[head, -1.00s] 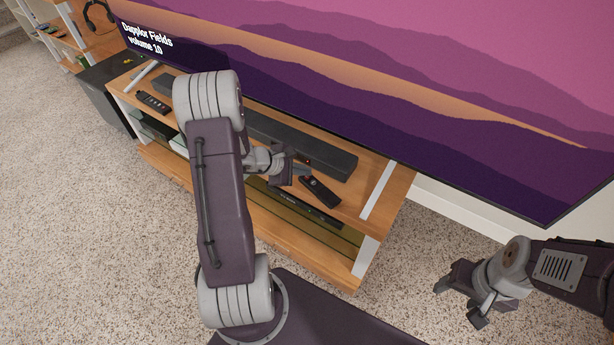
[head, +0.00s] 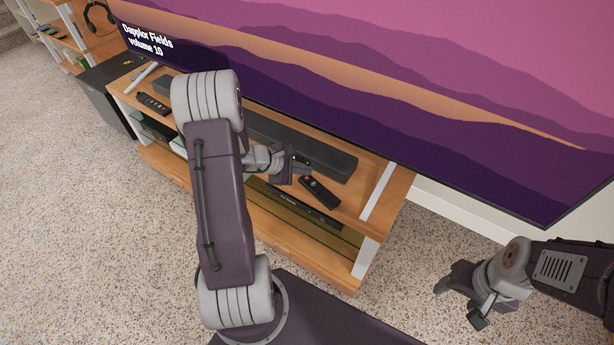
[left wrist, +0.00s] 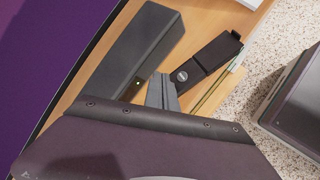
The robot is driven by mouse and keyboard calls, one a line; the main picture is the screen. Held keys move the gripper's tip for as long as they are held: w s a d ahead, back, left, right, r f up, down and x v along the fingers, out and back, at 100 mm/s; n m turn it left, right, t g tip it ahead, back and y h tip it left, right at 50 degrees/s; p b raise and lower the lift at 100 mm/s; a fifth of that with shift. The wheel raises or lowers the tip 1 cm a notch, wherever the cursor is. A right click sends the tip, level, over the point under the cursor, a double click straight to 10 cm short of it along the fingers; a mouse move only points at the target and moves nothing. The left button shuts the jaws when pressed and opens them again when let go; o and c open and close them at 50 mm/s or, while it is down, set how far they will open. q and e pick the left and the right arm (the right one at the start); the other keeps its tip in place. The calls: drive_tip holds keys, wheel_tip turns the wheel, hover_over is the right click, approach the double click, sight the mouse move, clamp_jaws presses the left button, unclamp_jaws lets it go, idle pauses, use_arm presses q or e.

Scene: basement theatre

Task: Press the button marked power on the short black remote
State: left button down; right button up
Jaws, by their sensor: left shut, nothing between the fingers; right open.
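The short black remote (head: 320,191) lies on the wooden top of the TV stand, in front of the soundbar's right end. A red spot shows at its end nearest my left gripper. In the left wrist view the remote (left wrist: 208,58) shows a round button at its near end. My left gripper (head: 293,172) is shut and empty, just left of that end. In the left wrist view its fingertips (left wrist: 162,92) are beside the remote; I cannot tell whether they touch it. My right gripper (head: 459,298) is open and empty, low at the right, away from the stand.
A black soundbar (head: 327,158) lies behind the remote, with a green light in the left wrist view. The large TV (head: 400,110) rises behind it. Another, longer dark remote (head: 153,103) lies at the stand's left end. Carpet (head: 90,240) is clear in front.

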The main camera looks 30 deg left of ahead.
sight(304, 180)
use_arm(q)
drive_tip(key=shift+r, duration=0.1)
wheel_tip(304, 180, up, 6)
drive_tip(key=p, duration=0.4)
drive_tip(key=shift+p, duration=0.3)
wheel_tip(304, 180, up, 2)
drive_tip(key=shift+p, duration=0.8)
